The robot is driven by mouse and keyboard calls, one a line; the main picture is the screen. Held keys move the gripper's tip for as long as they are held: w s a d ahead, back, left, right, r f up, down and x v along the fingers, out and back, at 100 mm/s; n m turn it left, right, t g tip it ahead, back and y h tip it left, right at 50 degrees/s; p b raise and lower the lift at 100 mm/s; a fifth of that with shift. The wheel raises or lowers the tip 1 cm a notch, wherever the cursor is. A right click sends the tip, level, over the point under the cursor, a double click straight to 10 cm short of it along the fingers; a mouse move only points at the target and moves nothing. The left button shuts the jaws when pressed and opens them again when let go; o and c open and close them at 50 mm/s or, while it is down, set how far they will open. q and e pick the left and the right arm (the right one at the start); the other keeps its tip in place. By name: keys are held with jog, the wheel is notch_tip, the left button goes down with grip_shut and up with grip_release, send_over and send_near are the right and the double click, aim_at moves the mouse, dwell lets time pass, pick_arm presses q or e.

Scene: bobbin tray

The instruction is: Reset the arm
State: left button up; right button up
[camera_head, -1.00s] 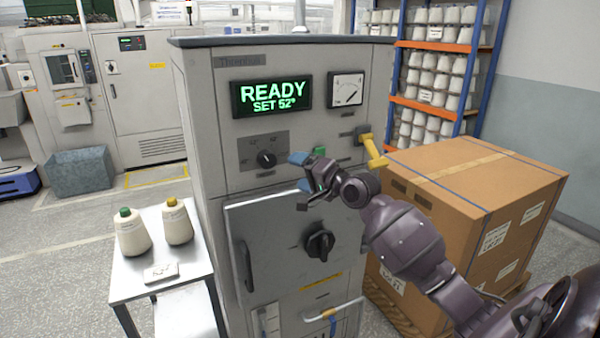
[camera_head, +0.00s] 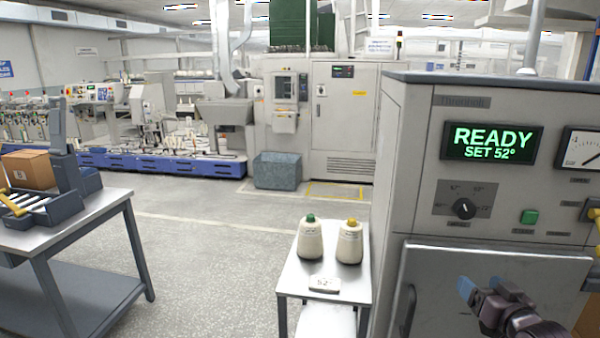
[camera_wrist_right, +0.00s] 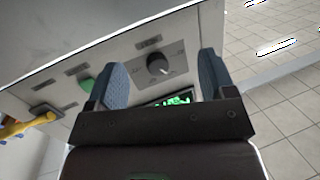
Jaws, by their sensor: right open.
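My right gripper (camera_head: 466,303) is open and empty in front of the grey machine's door (camera_head: 425,262), below the control panel. In the right wrist view its two blue-padded fingers (camera_wrist_right: 162,78) stand wide apart, with nothing between them. The wrist view also shows the machine's dark knob (camera_wrist_right: 158,65) and green button (camera_wrist_right: 87,84) beyond the fingers. Part of the right arm is cut off by the lower edge of the head view. My left gripper is not in view.
The machine's display (camera_head: 492,141) reads READY, SET 52°. A small white table (camera_head: 294,283) with two thread cones, one green-tipped (camera_head: 310,240) and one yellow-tipped (camera_head: 349,243), stands left of it. A workbench (camera_head: 80,222) is at far left. Open floor lies between.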

jog(key=s+a+f+g, duration=0.1)
jog(key=s+a+f, duration=0.3)
jog(key=s+f, duration=0.4)
jog(key=s+a+f+n+g+b, duration=0.1)
jog(key=s+a+f+g, duration=0.1)
jog(key=s+a+f, duration=0.3)
jog(key=s+a+f+g, duration=0.2)
jog(key=s+a+f, duration=0.2)
jog(key=s+f, duration=0.8)
jog(key=shift+a+f+n+h, duration=0.15)
jog(key=shift+f+n+h, duration=0.25)
jog(key=shift+f, duration=0.1)
jog(key=shift+s, duration=0.1)
